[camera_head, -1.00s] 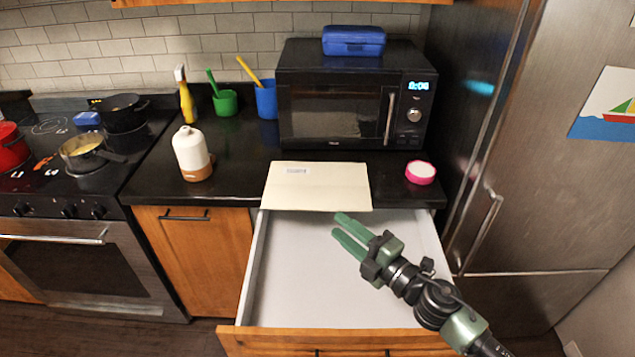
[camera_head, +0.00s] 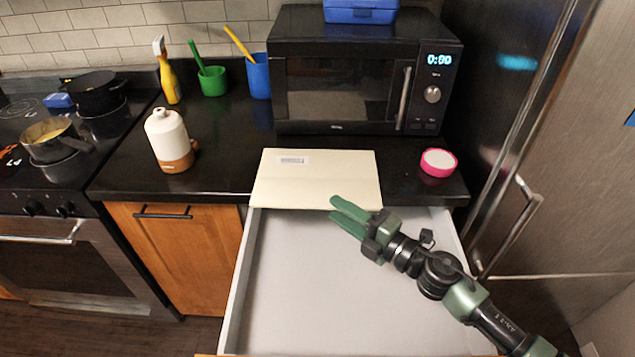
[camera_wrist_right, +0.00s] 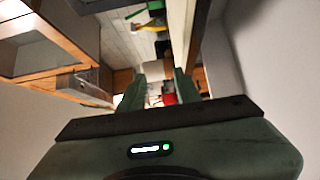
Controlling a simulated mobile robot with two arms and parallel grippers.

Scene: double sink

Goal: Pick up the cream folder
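The cream folder (camera_head: 315,180) lies flat on the black counter in front of the microwave, its front edge at the counter's edge above the open drawer. A small label shows near its back. My right gripper (camera_head: 335,209) is open and empty at the folder's front edge. In the head view its upper finger overlaps that edge and its lower finger is just below. In the right wrist view the folder (camera_wrist_right: 178,30) shows edge-on beyond the parted fingers (camera_wrist_right: 158,90). I cannot tell whether the fingers touch it. My left gripper is out of view.
The open drawer (camera_head: 300,280) is empty beneath my right arm. The microwave (camera_head: 360,85) stands behind the folder. A pink-rimmed bowl (camera_head: 438,162) is to its right, and a white and brown bottle (camera_head: 170,140) to its left. The fridge (camera_head: 560,170) bounds the right.

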